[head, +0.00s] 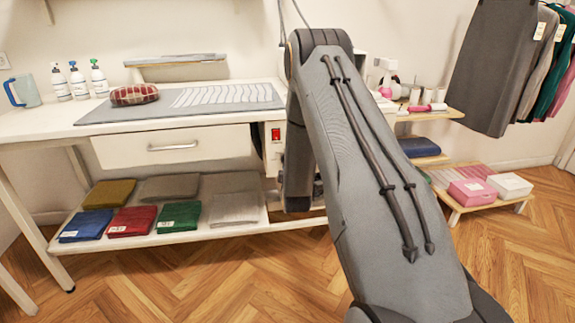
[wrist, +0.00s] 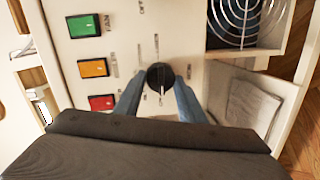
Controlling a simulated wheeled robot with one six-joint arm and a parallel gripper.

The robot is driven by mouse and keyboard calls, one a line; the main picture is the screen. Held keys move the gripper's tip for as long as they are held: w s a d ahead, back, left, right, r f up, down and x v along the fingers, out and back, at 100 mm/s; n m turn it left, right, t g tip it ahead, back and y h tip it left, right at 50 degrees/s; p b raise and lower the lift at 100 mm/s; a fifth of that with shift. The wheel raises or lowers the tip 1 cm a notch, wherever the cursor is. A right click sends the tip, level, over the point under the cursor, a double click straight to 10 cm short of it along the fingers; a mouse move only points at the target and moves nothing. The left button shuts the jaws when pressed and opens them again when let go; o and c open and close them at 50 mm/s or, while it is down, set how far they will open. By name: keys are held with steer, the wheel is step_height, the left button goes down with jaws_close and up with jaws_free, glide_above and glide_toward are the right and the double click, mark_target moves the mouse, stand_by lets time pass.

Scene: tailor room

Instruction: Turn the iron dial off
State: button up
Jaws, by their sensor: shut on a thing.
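The iron dial (wrist: 160,79) is a round black knob with a pale pointer line on a white control panel (wrist: 130,45) in the wrist view. The pointer lies nearly upright in that view, towards small marks below the knob that are too small to read. My gripper (wrist: 158,88) has its two bluish fingers on either side of the knob, shut on it. In the head view my arm hides the gripper and the dial.
Green (wrist: 84,25), orange (wrist: 93,68) and red (wrist: 101,103) buttons sit left of the dial. A round metal grille (wrist: 246,18) is at upper right. In the head view, a white table (head: 60,128) carries a grey ironing mat (head: 130,112); folded cloths lie on its lower shelf.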

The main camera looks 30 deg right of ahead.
stand_by(0.3)
steer(key=o, duration=1)
steer(key=shift+o, duration=0.2)
steer(key=v, duration=0.7)
steer(key=shift+s+a, duration=0.2)
steer(key=shift+s, duration=0.15)
